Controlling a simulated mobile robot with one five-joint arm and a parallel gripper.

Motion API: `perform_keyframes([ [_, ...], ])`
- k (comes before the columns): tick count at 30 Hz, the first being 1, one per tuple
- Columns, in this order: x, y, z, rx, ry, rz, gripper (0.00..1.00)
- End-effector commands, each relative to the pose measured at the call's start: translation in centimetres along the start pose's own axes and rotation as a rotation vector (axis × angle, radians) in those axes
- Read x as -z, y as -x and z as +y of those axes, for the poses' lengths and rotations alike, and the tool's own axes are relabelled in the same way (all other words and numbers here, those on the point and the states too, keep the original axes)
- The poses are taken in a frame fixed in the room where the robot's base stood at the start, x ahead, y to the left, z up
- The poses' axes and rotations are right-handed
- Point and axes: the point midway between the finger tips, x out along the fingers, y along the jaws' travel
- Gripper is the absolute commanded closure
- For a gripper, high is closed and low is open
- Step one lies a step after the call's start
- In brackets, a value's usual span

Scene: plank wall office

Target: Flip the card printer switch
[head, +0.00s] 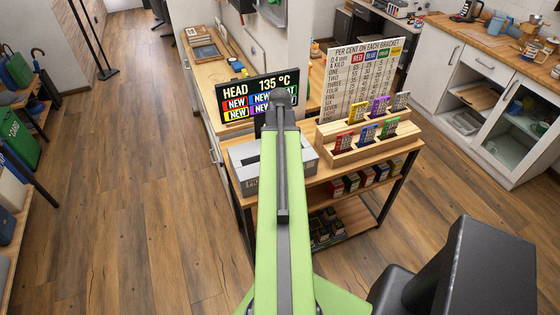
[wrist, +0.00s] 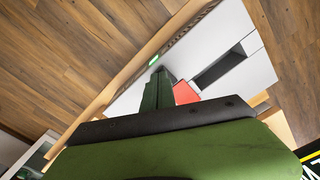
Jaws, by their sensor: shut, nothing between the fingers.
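The card printer (head: 241,154) is a pale grey box on the wooden desk, below a black display reading HEAD 135 °C (head: 237,92). My arm covers its middle in the head view, and my gripper is hidden there. In the wrist view the printer's white top (wrist: 262,68) shows with a dark slot. My gripper (wrist: 158,76) is shut and empty, its tips over or against the printer beside a red piece (wrist: 185,92). A small lit green piece (wrist: 154,59) shows just beyond the tips. I cannot tell whether the tips touch either piece, or which is the switch.
A wooden card rack (head: 370,140) with coloured cards and a price board (head: 362,75) stand right of the printer. Small boxes fill the shelf below. White cabinets (head: 470,90) stand at the right. The wooden floor (head: 150,180) is clear at the left.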

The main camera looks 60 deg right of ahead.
Motion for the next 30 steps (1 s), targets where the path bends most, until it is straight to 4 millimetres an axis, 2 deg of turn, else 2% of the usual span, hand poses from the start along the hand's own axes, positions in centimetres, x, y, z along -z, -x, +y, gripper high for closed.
perform_keyframes([
  [30, 0.0, -1.6, 0.1, 0.0, -0.001, 0.0, 1.0],
])
